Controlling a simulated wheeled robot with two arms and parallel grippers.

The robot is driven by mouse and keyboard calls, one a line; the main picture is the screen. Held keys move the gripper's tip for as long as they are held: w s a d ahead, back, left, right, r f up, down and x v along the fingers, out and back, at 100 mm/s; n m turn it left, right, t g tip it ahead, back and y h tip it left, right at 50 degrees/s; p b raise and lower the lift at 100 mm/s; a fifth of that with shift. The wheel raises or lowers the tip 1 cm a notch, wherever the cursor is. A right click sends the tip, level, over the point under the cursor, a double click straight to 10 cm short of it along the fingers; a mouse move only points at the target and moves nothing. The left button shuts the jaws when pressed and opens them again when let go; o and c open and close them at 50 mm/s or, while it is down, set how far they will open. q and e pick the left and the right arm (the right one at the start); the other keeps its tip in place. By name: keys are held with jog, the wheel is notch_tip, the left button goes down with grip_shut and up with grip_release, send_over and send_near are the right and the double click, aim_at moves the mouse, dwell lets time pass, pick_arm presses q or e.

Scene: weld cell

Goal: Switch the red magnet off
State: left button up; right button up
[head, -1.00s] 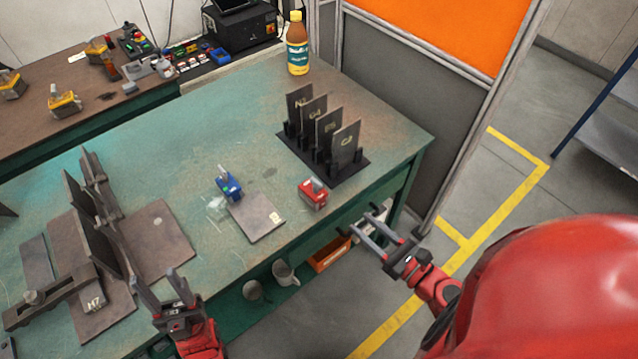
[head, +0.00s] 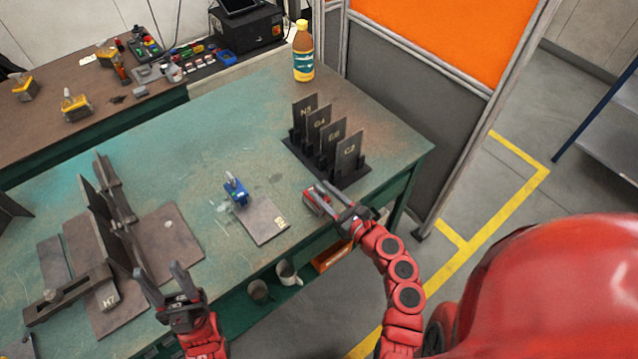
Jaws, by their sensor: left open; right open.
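The red magnet (head: 313,204) sits on the green table (head: 225,125) near its right front edge, in front of the plate rack. My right gripper (head: 325,193) is open, with its fingers at the magnet's right side and partly over it. I cannot tell whether they touch it. The magnet's switch is hidden or too small to make out. My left gripper (head: 160,274) is open and empty at the table's front edge, beside the steel plates.
A blue magnet (head: 236,192) stands at a steel plate (head: 262,222) left of the red one. A black rack (head: 362,175) holds several upright marked plates behind it. A bottle (head: 303,52) stands at the back. A welded steel assembly (head: 115,235) fills the left.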

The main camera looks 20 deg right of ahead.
jog(key=shift+x, duration=1)
grip_shut()
